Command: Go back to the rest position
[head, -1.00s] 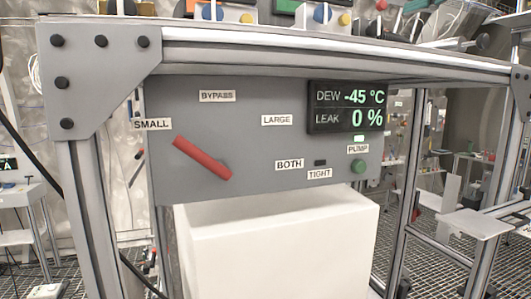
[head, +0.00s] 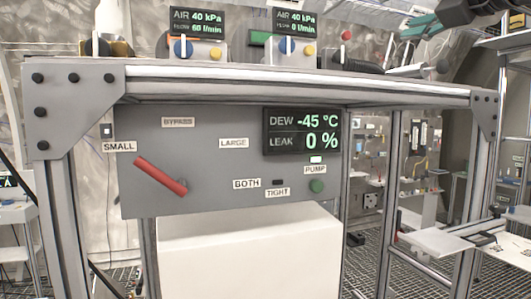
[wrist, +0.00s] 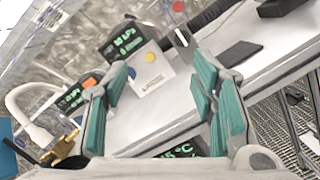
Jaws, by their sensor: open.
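My gripper (wrist: 160,68) is open in the wrist view, its two teal fingers spread apart with nothing between them. The bench top with small control boxes lies beyond the fingers. In the head view, part of my gripper (head: 424,28) shows at the top right, above the far right part of the bench frame. The grey valve panel (head: 215,170) hangs under the bench top. Its red lever (head: 160,176) slants with its free end up and left, toward the SMALL label. The display (head: 302,132) reads DEW -45 °C and LEAK 0 %.
The metal bench frame (head: 300,82) spans the view. Two control boxes with AIR displays (head: 196,20) stand on top, beside a red-topped knob (head: 346,36). A white block (head: 250,258) stands under the panel. A side shelf (head: 440,242) is at the right.

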